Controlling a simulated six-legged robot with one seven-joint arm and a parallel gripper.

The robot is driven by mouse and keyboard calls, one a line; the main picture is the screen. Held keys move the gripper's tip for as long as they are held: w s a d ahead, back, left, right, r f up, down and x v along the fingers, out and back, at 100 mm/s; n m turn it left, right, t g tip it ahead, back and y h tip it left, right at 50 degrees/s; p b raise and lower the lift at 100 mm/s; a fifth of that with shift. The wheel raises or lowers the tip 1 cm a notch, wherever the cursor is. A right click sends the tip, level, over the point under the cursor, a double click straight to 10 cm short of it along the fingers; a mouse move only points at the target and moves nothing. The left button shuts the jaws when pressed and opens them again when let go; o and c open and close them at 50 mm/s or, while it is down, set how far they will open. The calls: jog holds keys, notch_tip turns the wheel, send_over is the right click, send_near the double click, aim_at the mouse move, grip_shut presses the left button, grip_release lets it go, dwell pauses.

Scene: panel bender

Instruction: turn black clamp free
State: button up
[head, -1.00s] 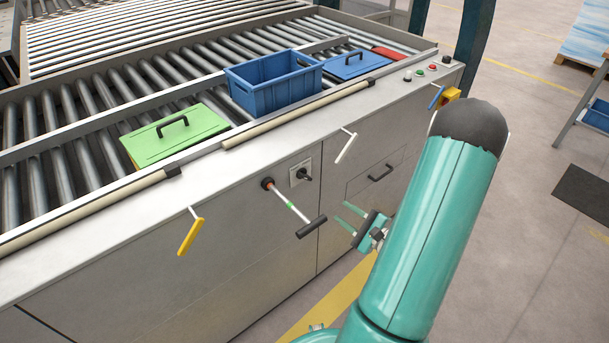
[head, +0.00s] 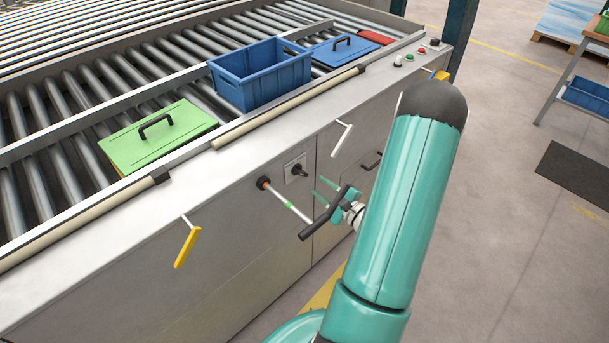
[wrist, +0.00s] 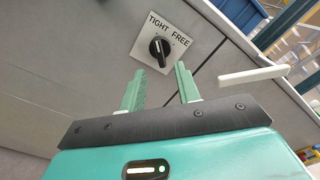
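The black clamp knob (head: 298,169) sits on a small light plate on the front panel of the machine. In the wrist view, the knob (wrist: 159,47) is upright in the picture, its white mark toward the TIGHT word of the plate (wrist: 142,48); FREE is to its right. My gripper (wrist: 157,80) is open and empty, its green fingers pointing at the panel below the knob, apart from it. In the head view, my gripper (head: 319,188) is right of and a little below the knob, partly hidden behind a black handle.
A lever with a pale rod and black handle (head: 322,213) sticks out from the panel, across my gripper in the head view. A white lever (head: 342,139) is right of the knob, also in the wrist view (wrist: 254,75). A yellow lever (head: 187,246) is further left.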

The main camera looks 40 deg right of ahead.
aim_at(304, 175)
jog(key=w, duration=0.7)
jog(key=shift+a, duration=0.1)
jog(key=shift+c, duration=0.2)
grip_shut()
